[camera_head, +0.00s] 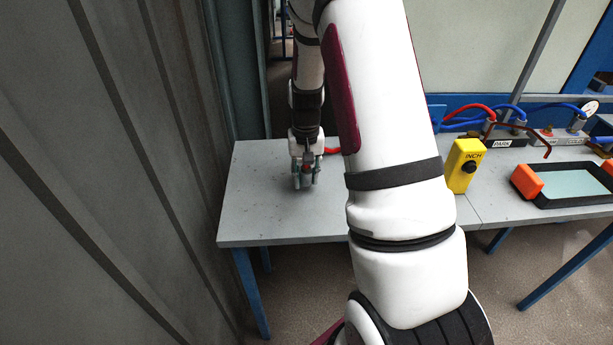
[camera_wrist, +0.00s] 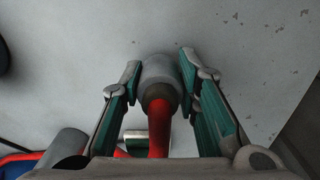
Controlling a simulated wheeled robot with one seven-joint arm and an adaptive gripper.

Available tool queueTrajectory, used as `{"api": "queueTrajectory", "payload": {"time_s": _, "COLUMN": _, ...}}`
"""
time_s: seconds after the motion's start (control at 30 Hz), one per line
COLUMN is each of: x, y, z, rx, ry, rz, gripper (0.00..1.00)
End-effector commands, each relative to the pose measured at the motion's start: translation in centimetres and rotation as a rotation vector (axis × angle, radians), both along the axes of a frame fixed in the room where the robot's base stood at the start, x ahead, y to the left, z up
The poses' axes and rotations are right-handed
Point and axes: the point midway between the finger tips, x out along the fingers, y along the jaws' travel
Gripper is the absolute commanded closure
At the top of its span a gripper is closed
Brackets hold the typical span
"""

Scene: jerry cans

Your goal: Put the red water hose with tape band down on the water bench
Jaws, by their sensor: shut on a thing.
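The red water hose (camera_wrist: 160,140) has a grey end fitting (camera_wrist: 158,70) and a brownish tape band (camera_wrist: 158,92) behind it. My gripper (camera_wrist: 160,76) is shut on it, one finger on each side of the fitting. In the head view my gripper (camera_head: 304,180) points down at the left part of the grey water bench (camera_head: 262,215). A short red piece of the hose (camera_head: 333,150) shows beside it; my arm hides the rest. The bench top (camera_wrist: 235,60) fills most of the wrist view. I cannot tell whether the hose touches it.
The bench's left part looks bare. A ribbed wall (camera_head: 110,170) stands left.

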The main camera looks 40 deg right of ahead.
Motion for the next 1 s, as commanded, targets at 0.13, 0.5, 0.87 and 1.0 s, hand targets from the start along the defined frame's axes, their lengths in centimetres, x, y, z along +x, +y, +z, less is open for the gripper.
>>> {"api": "queueTrajectory", "payload": {"time_s": 0.13, "x": 0.0, "y": 0.0, "z": -0.6, "rx": 0.000, "ry": -0.002, "rz": -0.001, "gripper": 1.00}}
{"api": "queueTrajectory", "payload": {"time_s": 0.5, "x": 0.0, "y": 0.0, "z": -1.2, "rx": -0.001, "ry": -0.001, "rz": 0.000, "gripper": 1.00}}
{"api": "queueTrajectory", "payload": {"time_s": 0.87, "x": 0.0, "y": 0.0, "z": -1.8, "rx": 0.000, "ry": -0.002, "rz": 0.000, "gripper": 0.64}}
{"api": "queueTrajectory", "payload": {"time_s": 1.0, "x": 0.0, "y": 0.0, "z": -1.8, "rx": -0.001, "ry": -0.002, "rz": 0.000, "gripper": 0.51}}
